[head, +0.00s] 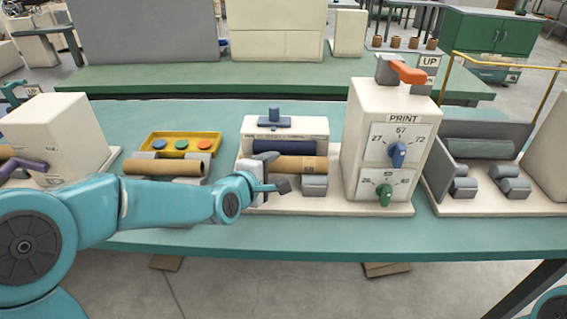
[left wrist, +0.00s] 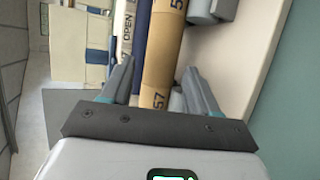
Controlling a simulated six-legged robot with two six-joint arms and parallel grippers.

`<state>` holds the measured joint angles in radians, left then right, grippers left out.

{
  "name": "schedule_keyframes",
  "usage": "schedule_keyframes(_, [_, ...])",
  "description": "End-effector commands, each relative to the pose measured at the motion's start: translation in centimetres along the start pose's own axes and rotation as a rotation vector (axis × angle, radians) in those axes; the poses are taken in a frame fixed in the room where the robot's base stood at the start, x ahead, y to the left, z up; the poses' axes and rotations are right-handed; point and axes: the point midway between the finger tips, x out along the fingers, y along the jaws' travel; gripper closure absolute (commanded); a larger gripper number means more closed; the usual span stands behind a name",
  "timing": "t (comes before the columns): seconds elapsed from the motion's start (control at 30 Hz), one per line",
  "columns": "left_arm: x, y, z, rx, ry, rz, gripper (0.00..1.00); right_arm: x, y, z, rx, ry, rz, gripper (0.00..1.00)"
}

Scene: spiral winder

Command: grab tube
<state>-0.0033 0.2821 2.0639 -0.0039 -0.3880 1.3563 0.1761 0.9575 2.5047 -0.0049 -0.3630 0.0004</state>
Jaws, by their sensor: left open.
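A brown cardboard tube (head: 302,163) with dark printed marks lies level on grey rollers at the front of the middle winder station, just before a dark blue roller (head: 262,146). My left gripper (head: 272,172) is open at the tube's left part and hides some of it. In the left wrist view the tube (left wrist: 164,50) runs up the picture, its near end between the open fingers (left wrist: 158,85). The fingers show no grip on it, and I cannot tell whether they touch it. A second plain brown tube (head: 165,167) rests on a cradle to the left.
A yellow tray (head: 180,144) with coloured discs stands behind the left cradle. A white box with PRINT dials (head: 388,140) stands close right of the middle station. Farther right is another roller station (head: 485,170). The teal table's front strip (head: 300,232) is clear.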

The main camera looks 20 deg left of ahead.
Motion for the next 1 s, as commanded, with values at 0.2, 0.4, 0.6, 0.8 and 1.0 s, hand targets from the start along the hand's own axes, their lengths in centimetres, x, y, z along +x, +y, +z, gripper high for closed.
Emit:
schedule_keyframes(0.2, [2.0, 0.0, 0.3, 0.001, 0.000, -0.002, 0.40, -0.3, -0.1, 0.0, 0.000, 0.000, 0.000, 0.57])
schedule_keyframes(0.4, [5.2, -0.2, 1.0, 0.000, 0.002, 0.000, 0.40, -0.8, -0.3, 0.0, 0.000, 0.000, 0.000, 0.57])
schedule_keyframes(0.6, [6.6, -0.2, 0.9, -0.001, 0.001, 0.000, 0.40, -0.8, -0.3, 0.0, 0.000, 0.000, 0.000, 0.57])
schedule_keyframes(0.8, [6.5, -0.2, 0.9, -0.001, 0.001, 0.000, 0.53, -0.8, -0.3, 0.0, 0.000, 0.000, 0.000, 0.57])
schedule_keyframes(1.0, [6.5, -0.2, 0.9, 0.000, 0.001, 0.001, 0.79, -0.8, -0.3, 0.0, 0.000, 0.000, 0.000, 0.57])
